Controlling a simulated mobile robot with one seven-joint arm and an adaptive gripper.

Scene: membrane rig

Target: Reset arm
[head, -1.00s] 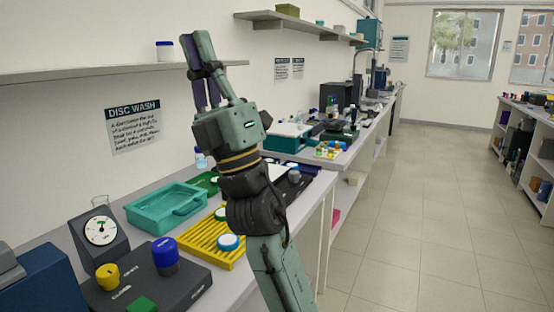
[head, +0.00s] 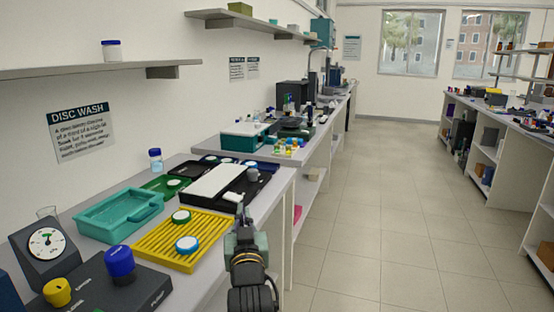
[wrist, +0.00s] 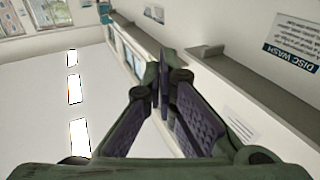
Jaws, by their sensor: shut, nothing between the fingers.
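My gripper (head: 240,208) shows low in the middle of the head view, held beside the front edge of the left bench, just right of the yellow rack. It is seen from behind and small, so its fingers are partly hidden there. In the wrist view the fingers of my gripper (wrist: 162,85) meet at their tips with nothing between them. The wrist view is tilted and shows the wall, shelf and ceiling lights past the fingers.
The left bench holds a yellow slatted rack (head: 160,238) with two round lidded discs, a teal tray (head: 105,215), a gauge (head: 46,243) and a control box (head: 95,290). A wall shelf (head: 80,70) hangs above. The tiled aisle (head: 370,210) to the right is clear.

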